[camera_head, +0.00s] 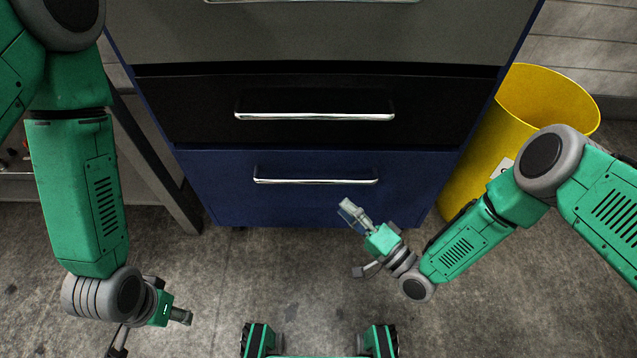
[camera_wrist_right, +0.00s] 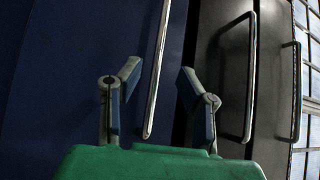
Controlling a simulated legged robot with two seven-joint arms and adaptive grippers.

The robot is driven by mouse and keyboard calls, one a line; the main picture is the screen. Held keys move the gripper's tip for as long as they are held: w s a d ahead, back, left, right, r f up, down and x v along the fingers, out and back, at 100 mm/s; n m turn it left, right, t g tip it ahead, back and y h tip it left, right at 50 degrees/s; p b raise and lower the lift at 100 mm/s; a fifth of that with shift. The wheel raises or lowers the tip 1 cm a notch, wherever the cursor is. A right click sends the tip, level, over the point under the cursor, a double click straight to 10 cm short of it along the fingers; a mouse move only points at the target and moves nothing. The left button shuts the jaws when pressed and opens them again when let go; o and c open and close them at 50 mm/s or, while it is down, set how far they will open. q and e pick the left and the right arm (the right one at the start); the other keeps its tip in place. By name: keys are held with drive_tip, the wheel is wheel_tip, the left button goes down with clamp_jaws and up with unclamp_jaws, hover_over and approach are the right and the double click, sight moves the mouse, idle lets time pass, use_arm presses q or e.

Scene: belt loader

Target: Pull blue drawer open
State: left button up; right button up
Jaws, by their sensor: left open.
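The blue drawer (camera_head: 215,190) is the lowest drawer of the cabinet, with its front flush and shut. Its silver bar handle (camera_head: 316,181) runs horizontally. My right gripper (camera_head: 347,210) is in front of the drawer, just below the handle's right end. In the right wrist view the blue drawer (camera_wrist_right: 60,80) fills the left side, and its handle (camera_wrist_right: 158,70) appears between the open fingers of my right gripper (camera_wrist_right: 160,75). I cannot tell whether they touch it. My left gripper (camera_head: 184,316) is low at the left, away from the cabinet, open and seemingly empty.
A black drawer (camera_head: 200,110) with a silver handle (camera_head: 315,116) is directly above the blue one, and a grey drawer (camera_head: 320,35) above that. A yellow bin (camera_head: 540,95) stands close to the cabinet's right. The concrete floor (camera_head: 290,270) in front is clear.

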sight(315, 180)
drive_tip(key=b+x, duration=0.2)
drive_tip(key=x, duration=0.7)
drive_tip(key=shift+w+a, duration=0.1)
drive_tip(key=shift+a, duration=0.2)
drive_tip(key=shift+w+a+r+b, duration=0.1)
drive_tip(key=shift+w+a+b, duration=0.1)
drive_tip(key=shift+w+b, duration=0.1)
clamp_jaws()
